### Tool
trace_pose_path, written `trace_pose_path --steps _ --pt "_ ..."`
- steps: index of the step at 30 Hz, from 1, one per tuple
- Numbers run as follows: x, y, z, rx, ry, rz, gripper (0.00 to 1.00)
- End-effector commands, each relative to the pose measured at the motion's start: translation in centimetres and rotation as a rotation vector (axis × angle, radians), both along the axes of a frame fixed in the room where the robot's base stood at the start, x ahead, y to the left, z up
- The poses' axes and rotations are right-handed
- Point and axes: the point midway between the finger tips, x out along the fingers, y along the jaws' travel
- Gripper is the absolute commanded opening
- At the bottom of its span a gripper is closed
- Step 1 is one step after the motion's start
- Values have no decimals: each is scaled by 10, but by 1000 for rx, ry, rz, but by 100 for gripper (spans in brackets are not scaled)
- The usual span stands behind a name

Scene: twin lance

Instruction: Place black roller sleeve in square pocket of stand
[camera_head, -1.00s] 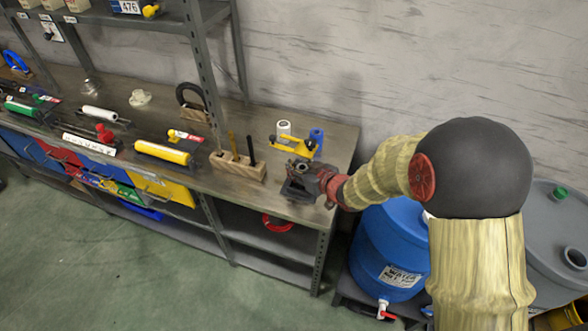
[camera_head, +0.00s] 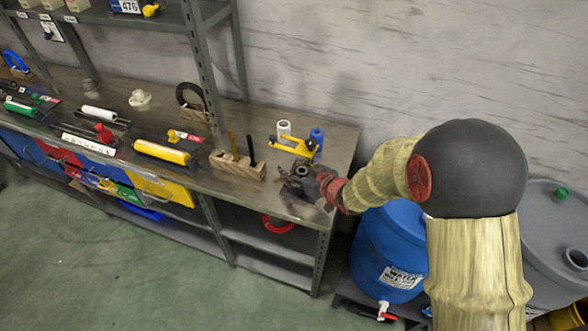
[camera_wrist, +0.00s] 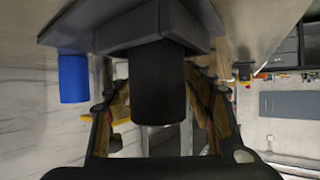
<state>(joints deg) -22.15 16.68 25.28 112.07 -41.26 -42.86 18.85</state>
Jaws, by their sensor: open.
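The black roller sleeve (camera_wrist: 158,95) stands between my fingers in the wrist view, which looks upside down. Its lower end meets the dark grey stand (camera_wrist: 205,35) and appears to sit inside the raised square pocket walls. It looks upright; its seating depth is hidden. My gripper (camera_wrist: 160,85) is open, with a finger on each side of the sleeve and visible gaps. In the head view my gripper (camera_head: 302,182) is at the bench's right end and covers most of the stand. The sleeve's round top (camera_head: 303,170) shows there.
A yellow tool (camera_head: 292,147), a white roll (camera_head: 284,128) and a blue roll (camera_head: 317,137) stand just behind. A wooden block (camera_head: 238,166) with upright tools is to the left. Blue water barrel (camera_head: 395,240) stands below right. The bench front-right corner is bare.

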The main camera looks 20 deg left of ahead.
Motion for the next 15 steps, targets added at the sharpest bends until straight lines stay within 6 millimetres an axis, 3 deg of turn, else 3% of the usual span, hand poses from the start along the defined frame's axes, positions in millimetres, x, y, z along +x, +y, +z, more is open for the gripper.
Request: trace_pose_path --steps 10,15 --pt "0 0 5 0 0 0 53" --pt "-12 -17 15 1 -1 -3 53"
